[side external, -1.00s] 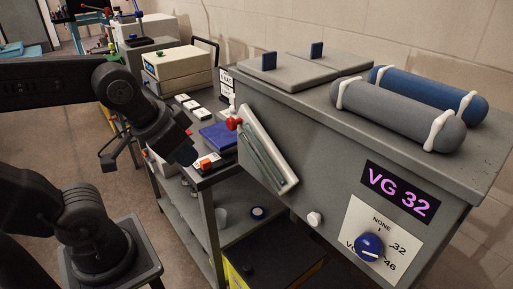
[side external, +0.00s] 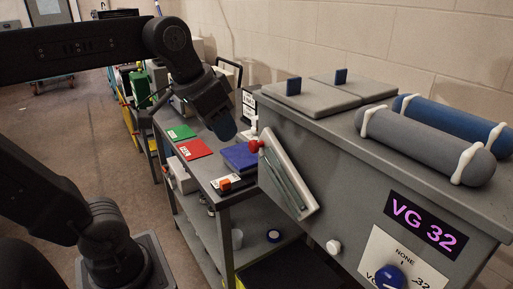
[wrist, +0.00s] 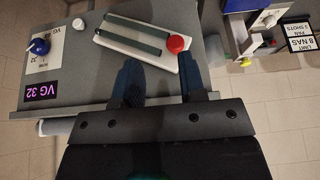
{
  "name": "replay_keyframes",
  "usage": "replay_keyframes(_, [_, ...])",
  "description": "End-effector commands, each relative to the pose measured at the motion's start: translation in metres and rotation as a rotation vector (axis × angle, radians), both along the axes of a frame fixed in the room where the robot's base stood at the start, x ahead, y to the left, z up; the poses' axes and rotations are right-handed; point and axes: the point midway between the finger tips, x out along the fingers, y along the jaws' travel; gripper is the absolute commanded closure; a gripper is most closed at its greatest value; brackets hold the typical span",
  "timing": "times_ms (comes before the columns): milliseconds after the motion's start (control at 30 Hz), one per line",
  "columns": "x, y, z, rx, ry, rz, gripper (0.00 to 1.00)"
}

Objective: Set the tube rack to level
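The tube rack (side external: 288,175) is a pale board with grey-green tubes along it, against the front of the grey cabinet (side external: 330,215). It is tilted, its red-knobbed end (side external: 255,146) high at the left and its other end low at the right. In the wrist view the rack (wrist: 118,43) and its red knob (wrist: 175,44) show just beyond my fingertips. My gripper (side external: 225,132) is left of and slightly above the knob in the side view. In the wrist view my gripper (wrist: 160,68) has its two dark blue fingers apart, with nothing held between them.
The cabinet carries a blue dial (side external: 390,277), a white knob (side external: 333,246) and a VG 32 label (side external: 427,225). Grey and blue cylinders (side external: 425,143) lie on top. A cart with red (side external: 195,150), green and blue flat items stands left of the cabinet.

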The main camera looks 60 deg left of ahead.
Motion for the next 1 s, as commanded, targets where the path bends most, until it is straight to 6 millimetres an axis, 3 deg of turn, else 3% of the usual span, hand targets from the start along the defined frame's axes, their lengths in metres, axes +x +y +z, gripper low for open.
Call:
replay_keyframes(100, [0.016, 0.011, 0.032, -0.003, 0.023, 0.001, 0.51])
replay_keyframes(200, [0.023, 0.017, 0.048, -0.004, 0.036, -0.004, 0.45])
replay_keyframes(367, [0.028, 0.02, 0.051, -0.005, 0.045, -0.009, 0.45])
replay_keyframes(1000, [0.07, 0.019, -0.054, -0.005, 0.045, -0.009, 0.45])
